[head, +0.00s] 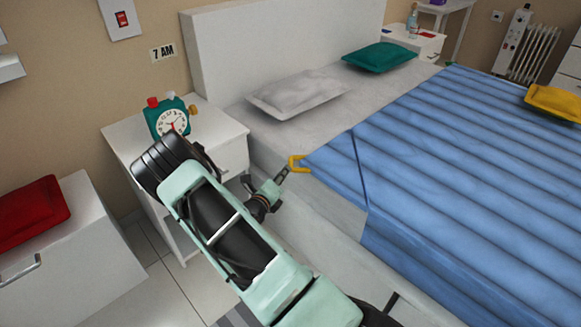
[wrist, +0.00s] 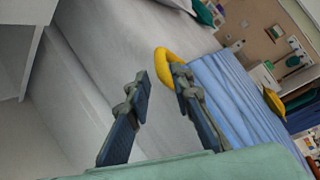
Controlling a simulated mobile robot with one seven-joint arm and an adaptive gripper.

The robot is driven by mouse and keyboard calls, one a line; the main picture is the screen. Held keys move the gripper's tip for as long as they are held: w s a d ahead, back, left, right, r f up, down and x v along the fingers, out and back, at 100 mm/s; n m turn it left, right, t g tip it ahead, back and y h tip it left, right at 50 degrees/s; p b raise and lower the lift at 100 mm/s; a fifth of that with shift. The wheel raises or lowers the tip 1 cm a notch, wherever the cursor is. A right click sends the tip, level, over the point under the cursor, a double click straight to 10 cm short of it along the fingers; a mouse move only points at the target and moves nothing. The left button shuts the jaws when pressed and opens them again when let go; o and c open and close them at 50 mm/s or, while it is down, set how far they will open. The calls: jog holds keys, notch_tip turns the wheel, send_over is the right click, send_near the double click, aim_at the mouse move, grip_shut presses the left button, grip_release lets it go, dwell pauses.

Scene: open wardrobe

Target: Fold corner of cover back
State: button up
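The blue quilted cover (head: 450,160) lies over the bed, and a yellow loop (head: 298,158) sticks out at its near left corner. In the wrist view the cover (wrist: 228,88) is at the right and the yellow loop (wrist: 161,58) is just past the fingertips. My gripper (head: 283,173) is at the bed's left edge, close beside the loop. In the wrist view my gripper (wrist: 160,78) is open with nothing between its fingers. The right finger partly hides the loop; I cannot tell whether they touch.
A white nightstand (head: 118,134) with a green alarm clock (head: 171,119) stands left of the bed, close to my arm. A grey pillow (head: 298,92) and a green cushion (head: 380,57) lie at the head end. A yellow cushion (head: 555,101) lies on the cover. Bare mattress separates pillow and cover.

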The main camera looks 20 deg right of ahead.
aim_at(290, 162)
jog(key=b+x, duration=0.2)
jog(key=x, duration=0.5)
jog(key=shift+w+d, duration=0.25)
jog(key=shift+d, duration=0.1)
jog(key=shift+c, duration=0.3)
grip_shut()
